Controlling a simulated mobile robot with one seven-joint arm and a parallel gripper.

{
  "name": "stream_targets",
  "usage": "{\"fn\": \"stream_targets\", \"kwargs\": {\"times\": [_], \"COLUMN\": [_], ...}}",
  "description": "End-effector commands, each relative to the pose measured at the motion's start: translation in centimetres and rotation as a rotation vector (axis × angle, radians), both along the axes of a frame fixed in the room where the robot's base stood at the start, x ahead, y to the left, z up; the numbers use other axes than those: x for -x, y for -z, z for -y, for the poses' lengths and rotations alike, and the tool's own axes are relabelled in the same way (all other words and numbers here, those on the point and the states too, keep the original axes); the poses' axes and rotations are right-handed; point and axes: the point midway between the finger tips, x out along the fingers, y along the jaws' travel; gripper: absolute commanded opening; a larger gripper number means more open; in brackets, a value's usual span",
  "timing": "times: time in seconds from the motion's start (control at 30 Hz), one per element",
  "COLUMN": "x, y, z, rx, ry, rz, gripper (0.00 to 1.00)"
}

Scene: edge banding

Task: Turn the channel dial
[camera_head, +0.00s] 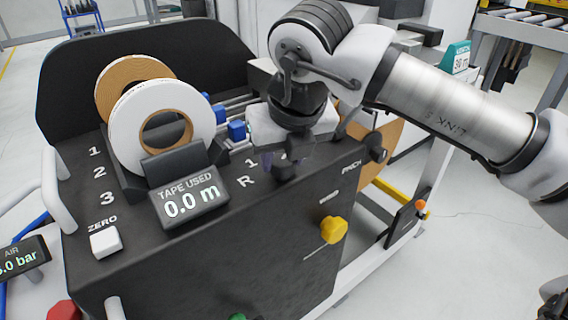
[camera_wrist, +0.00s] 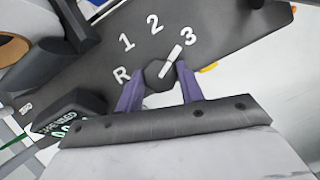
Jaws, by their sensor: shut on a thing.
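The channel dial (camera_wrist: 158,77) is a dark round knob with a white pointer bar. It shows in the wrist view, on a dark panel with R, 1, 2 and 3 printed in an arc around it. The pointer slants up and right, toward the 3. My gripper (camera_wrist: 161,71) has its two purple fingers on either side of the knob and is shut on it. In the head view my gripper (camera_head: 280,163) reaches down onto the panel top, right of the tape display. There the gripper hides most of the dial, with only R and 1 showing beside it.
The tape used display (camera_head: 188,197) reads 0.0 m. Tape rolls (camera_head: 140,120) stand behind it. A white zero button (camera_head: 105,242) is at the left. A yellow knob (camera_head: 334,229) sits on the front face. A dark knob (camera_head: 376,148) is right of my gripper.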

Motion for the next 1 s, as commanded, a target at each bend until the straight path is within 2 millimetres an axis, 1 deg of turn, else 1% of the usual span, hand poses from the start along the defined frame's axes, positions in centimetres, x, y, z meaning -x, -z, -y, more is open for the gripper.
{"fn": "stream_targets", "kwargs": {"times": [0.03, 0.3, 0.77, 0.8, 0.97, 1.0], "x": [0.15, 0.17, 0.18, 0.18, 0.13, 0.12], "y": [0.35, 0.24, 0.17, 0.17, 0.12, 0.11], "z": [0.0, -0.03, -0.04, -0.04, -0.04, -0.04], "rx": [0.005, 0.004, 0.003, 0.003, 0.003, 0.001], "ry": [0.022, 0.098, 0.113, 0.113, 0.113, 0.113], "rz": [-0.006, -0.006, -0.007, -0.007, -0.005, -0.005], "gripper": [0.15, 0.15, 0.15, 0.39, 0.59, 0.59]}}
